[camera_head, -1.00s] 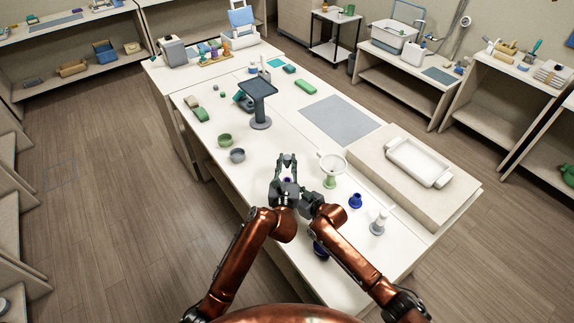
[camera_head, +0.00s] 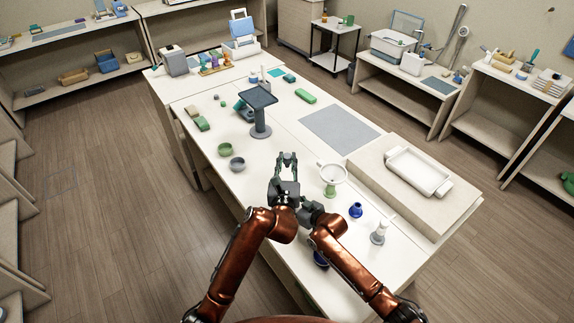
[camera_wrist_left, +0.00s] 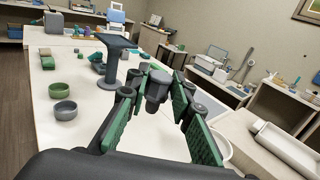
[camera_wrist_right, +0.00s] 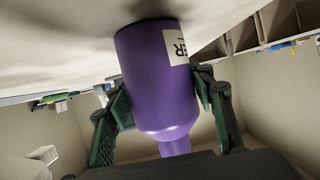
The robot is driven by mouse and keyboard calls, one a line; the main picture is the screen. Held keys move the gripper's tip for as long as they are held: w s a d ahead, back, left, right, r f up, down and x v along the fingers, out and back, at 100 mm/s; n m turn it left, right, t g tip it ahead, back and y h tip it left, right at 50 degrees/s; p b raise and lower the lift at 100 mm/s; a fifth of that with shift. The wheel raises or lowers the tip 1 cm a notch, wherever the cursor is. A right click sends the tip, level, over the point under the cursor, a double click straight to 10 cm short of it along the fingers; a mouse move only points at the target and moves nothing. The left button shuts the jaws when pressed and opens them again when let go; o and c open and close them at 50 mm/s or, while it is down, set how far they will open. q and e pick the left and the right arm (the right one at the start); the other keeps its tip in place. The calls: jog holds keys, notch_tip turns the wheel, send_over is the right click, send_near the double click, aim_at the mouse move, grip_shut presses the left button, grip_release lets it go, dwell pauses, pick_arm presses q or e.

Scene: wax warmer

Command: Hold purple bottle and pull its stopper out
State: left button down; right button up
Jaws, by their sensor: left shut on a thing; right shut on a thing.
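The purple bottle (camera_wrist_right: 155,75) fills the middle of the right wrist view, which shows it upside down, with a white label at its edge. My right gripper (camera_wrist_right: 162,92) is shut around its body. The bottle's neck is visible, but its mouth is hidden behind the gripper. A dark grey stopper (camera_wrist_left: 157,85) sits between the fingertips of my left gripper (camera_wrist_left: 155,88), which is shut on it. White table shows beneath the stopper, with no purple there. In the head view my left gripper (camera_head: 287,160) hides the bottle, just beyond my right gripper (camera_head: 305,212).
A white funnel on a green stand (camera_head: 332,178), a blue flask (camera_head: 356,210) and a grey-white bottle (camera_head: 379,231) stand to the right. Green (camera_head: 225,149) and grey (camera_head: 237,164) bowls lie to the left. A dark stand (camera_head: 261,110) is farther back. A raised block holds a white tray (camera_head: 416,171).

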pick_arm(q)
jog(key=shift+r, duration=1.85)
pick_arm(e)
jog(key=o, duration=1.6)
jog(key=shift+o, duration=0.2)
jog(key=shift+d, duration=0.1)
pick_arm(q)
jog(key=shift+r, duration=0.15)
pick_arm(e)
jog(key=v, duration=1.2)
